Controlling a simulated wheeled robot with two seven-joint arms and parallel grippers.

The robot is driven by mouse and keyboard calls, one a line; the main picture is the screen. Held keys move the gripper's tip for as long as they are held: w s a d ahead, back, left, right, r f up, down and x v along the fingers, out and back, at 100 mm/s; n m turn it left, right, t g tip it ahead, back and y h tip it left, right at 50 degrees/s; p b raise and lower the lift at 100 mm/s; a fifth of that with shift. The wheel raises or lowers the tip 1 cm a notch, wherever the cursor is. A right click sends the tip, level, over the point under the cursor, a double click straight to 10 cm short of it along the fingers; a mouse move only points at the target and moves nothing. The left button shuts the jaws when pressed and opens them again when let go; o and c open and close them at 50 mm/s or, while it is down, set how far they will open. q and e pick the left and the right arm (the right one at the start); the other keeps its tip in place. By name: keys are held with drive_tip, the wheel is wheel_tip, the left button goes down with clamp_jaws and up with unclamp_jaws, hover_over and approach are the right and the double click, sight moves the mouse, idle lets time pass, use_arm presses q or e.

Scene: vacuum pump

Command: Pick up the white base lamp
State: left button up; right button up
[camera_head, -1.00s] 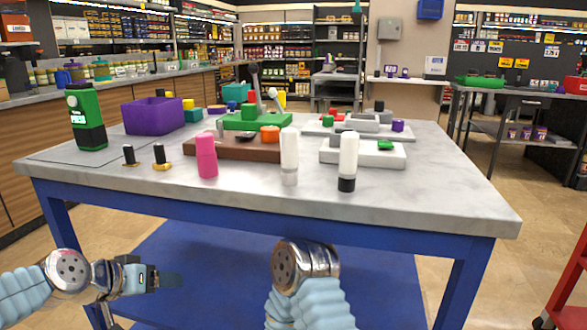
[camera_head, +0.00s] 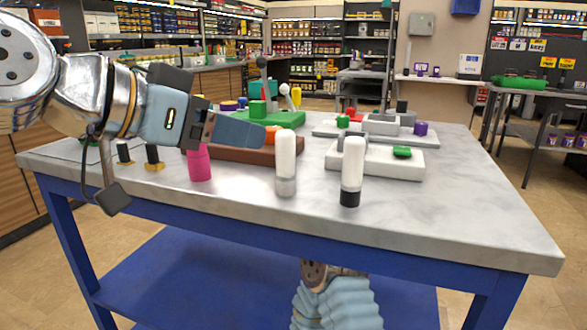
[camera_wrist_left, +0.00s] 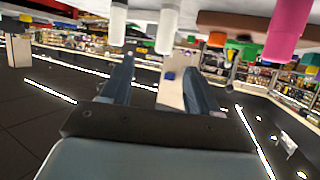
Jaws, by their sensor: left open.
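The white base lamp (camera_head: 286,162) is an upright white cylinder with a pale grey-white base, standing near the table's front edge. In the left wrist view, which is upside down, it hangs from the top (camera_wrist_left: 166,28). My left gripper (camera_head: 232,131) is raised over the table's left side, left of the lamp and apart from it. Its two fingers (camera_wrist_left: 160,75) are spread and empty. My right arm shows only at the bottom of the head view; its gripper is not visible.
A similar lamp with a black base (camera_head: 352,172) stands just right. A pink cylinder (camera_head: 199,164) stands left, below my left gripper. Behind are a brown block (camera_head: 255,156), a green block (camera_head: 285,119) and a white block (camera_head: 375,160). The table's right front (camera_head: 460,210) is clear.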

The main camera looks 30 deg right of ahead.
sight(278, 140)
use_arm(q)
drive_tip(key=x, duration=0.5)
drive_tip(key=shift+d+f, duration=0.15)
drive_tip(key=x, duration=0.4)
drive_tip(key=p+x, duration=0.1)
drive_tip(key=x, duration=0.1)
drive_tip(key=shift+w+f, duration=0.2)
drive_tip(key=shift+w, duration=0.15)
drive_tip(key=c, duration=1.1)
drive_tip(key=shift+o, duration=0.2)
drive_tip(key=shift+r, duration=0.15)
